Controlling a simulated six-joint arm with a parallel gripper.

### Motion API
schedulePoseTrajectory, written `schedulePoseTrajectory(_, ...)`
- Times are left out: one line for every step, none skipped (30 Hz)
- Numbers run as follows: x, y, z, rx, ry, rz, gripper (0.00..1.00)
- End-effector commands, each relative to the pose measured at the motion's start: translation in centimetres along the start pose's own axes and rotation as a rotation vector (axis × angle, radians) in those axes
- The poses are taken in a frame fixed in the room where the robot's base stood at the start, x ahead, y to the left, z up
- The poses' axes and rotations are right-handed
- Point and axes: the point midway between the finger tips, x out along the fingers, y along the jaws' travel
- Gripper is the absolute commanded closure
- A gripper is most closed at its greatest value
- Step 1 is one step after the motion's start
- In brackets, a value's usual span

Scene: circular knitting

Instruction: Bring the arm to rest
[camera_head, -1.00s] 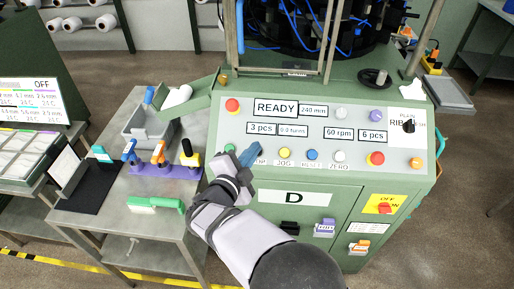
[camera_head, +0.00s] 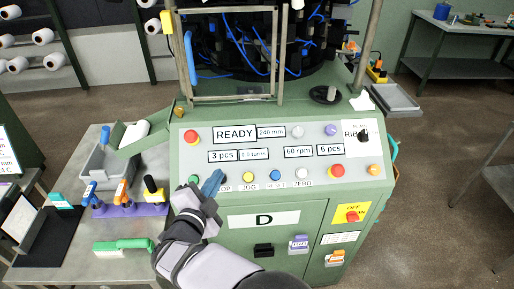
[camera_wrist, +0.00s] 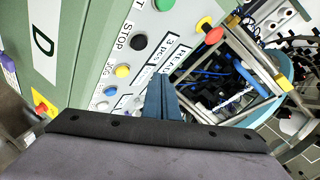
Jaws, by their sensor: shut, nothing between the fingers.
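My gripper (camera_head: 212,183) is in front of the left part of the green knitting machine's control panel (camera_head: 285,136). Its blue fingers are shut with nothing between them. It covers part of the button row, between the green button (camera_head: 193,180) and the yellow button (camera_head: 249,177). In the wrist view the closed fingers (camera_wrist: 162,98) point toward the panel, close to the display labels. Whether they touch the panel cannot be told. The display (camera_head: 235,134) reads READY, and another label (camera_head: 222,156) reads 3 pcs.
A grey side table (camera_head: 75,236) at left holds a grey bin (camera_head: 104,163), tools in a purple holder (camera_head: 130,210) and a green-handled brush (camera_head: 122,245). A red emergency button (camera_head: 191,137) sits at the panel's left.

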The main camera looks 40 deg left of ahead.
Motion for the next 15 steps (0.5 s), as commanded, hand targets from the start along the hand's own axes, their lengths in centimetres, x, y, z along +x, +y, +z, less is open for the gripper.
schedulePoseTrajectory(0.0, 0.0, 0.0, 0.0, 0.0, 0.0, 1.0)
schedulePoseTrajectory(0.1, 0.0, -0.1, -0.001, -0.001, 0.001, 1.0)
schedulePoseTrajectory(0.3, 0.0, -0.3, -0.002, -0.003, 0.002, 1.0)
schedulePoseTrajectory(0.6, 0.1, -0.5, -0.005, -0.006, 0.003, 1.0)
schedulePoseTrajectory(0.9, 0.1, -0.8, -0.009, -0.009, 0.004, 1.0)
schedulePoseTrajectory(1.5, 0.2, -1.3, -0.015, -0.016, 0.008, 1.0)
schedulePoseTrajectory(2.0, 0.2, -1.8, -0.02, -0.023, 0.01, 1.0)
schedulePoseTrajectory(2.6, 0.3, -2.4, -0.029, -0.032, 0.013, 1.0)
schedulePoseTrajectory(3.5, 0.6, -3.4, -0.043, -0.046, 0.02, 1.0)
schedulePoseTrajectory(4.3, 0.8, -4.2, -0.054, -0.059, 0.025, 1.0)
schedulePoseTrajectory(5.0, 1.1, -5.2, -0.068, -0.073, 0.032, 1.0)
schedulePoseTrajectory(6.1, 1.7, -6.6, -0.088, -0.094, 0.043, 1.0)
schedulePoseTrajectory(6.9, 2.2, -7.8, -0.106, -0.113, 0.052, 1.0)
schedulePoseTrajectory(7.5, 2.8, -9.0, -0.126, -0.133, 0.063, 1.0)
schedulePoseTrajectory(8.3, 3.8, -10.7, -0.154, -0.16, 0.079, 1.0)
